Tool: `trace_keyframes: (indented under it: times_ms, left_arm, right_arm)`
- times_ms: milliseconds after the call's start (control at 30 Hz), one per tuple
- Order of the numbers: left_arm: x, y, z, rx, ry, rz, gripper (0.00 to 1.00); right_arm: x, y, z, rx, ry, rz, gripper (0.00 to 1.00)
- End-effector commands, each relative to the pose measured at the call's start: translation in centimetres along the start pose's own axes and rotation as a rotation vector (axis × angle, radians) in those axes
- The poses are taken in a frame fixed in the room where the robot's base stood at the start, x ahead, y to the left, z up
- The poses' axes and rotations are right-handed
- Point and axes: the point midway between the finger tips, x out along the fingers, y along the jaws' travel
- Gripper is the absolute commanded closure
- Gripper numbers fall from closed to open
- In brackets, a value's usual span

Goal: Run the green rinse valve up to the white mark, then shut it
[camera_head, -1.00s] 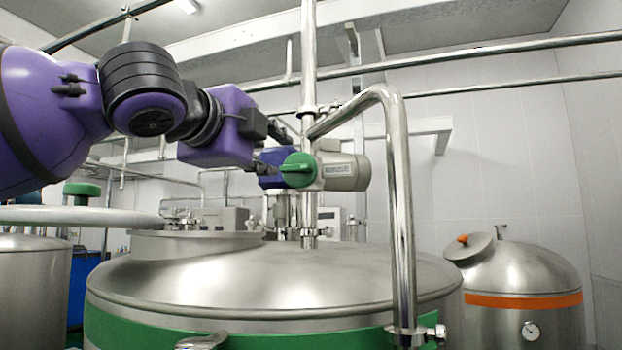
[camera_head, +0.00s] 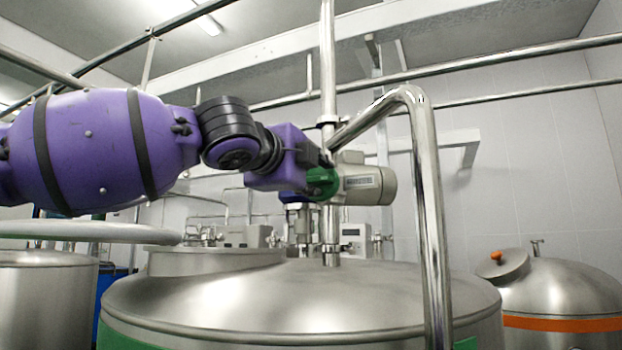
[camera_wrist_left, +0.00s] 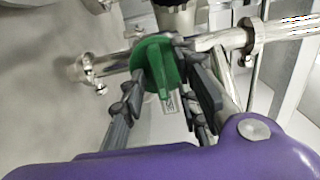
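The green rinse valve (camera_head: 323,183) sits on the upright steel pipe above the big tank, beside a grey motor housing. In the left wrist view its green handle (camera_wrist_left: 154,62) is a round knob with a raised fin. My left gripper (camera_wrist_left: 158,72) is open, with one dark finger on each side of the handle. I cannot tell whether either finger touches it. In the head view the gripper (camera_head: 318,160) partly covers the valve. I cannot make out a white mark. My right gripper is in neither view.
The domed steel tank (camera_head: 300,300) fills the lower middle. A bent steel pipe (camera_head: 428,200) rises close to the right of the valve. A smaller tank with an orange band (camera_head: 565,323) stands at the right. Steel pipes (camera_wrist_left: 215,40) run close around the handle.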

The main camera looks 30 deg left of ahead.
Motion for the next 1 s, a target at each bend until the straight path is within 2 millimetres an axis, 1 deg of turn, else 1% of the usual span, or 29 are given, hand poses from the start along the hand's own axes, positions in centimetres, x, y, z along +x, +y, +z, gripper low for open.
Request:
trace_keyframes:
  times_ms: [133, 300, 367, 500, 733, 867, 1000]
  left_arm:
    - [0.0, 0.0, 0.0, 0.000, 0.000, 0.000, 0.71]
    - [0.0, 0.0, 0.0, 0.000, 0.000, 0.000, 0.93]
    - [0.0, 0.0, 0.0, 0.000, 0.000, 0.000, 1.00]
    - [0.0, 0.0, 0.0, 0.000, 0.000, 0.001, 1.00]
    - [0.0, 0.0, 0.0, -0.023, 0.000, 0.000, 1.00]
    - [0.0, 0.1, 0.0, -0.072, 0.000, 0.001, 1.00]
    - [0.0, 0.1, 0.0, -0.159, -0.001, 0.002, 1.00]
  right_arm:
    - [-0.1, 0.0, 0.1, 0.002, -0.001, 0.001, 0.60]
    - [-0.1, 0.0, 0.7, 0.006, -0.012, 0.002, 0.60]
    - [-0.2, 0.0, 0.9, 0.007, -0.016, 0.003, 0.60]
    - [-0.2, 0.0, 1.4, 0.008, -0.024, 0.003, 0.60]
    - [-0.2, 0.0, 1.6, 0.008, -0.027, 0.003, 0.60]
    - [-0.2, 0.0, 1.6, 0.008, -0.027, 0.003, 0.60]
    - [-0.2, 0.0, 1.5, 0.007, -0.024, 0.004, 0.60]
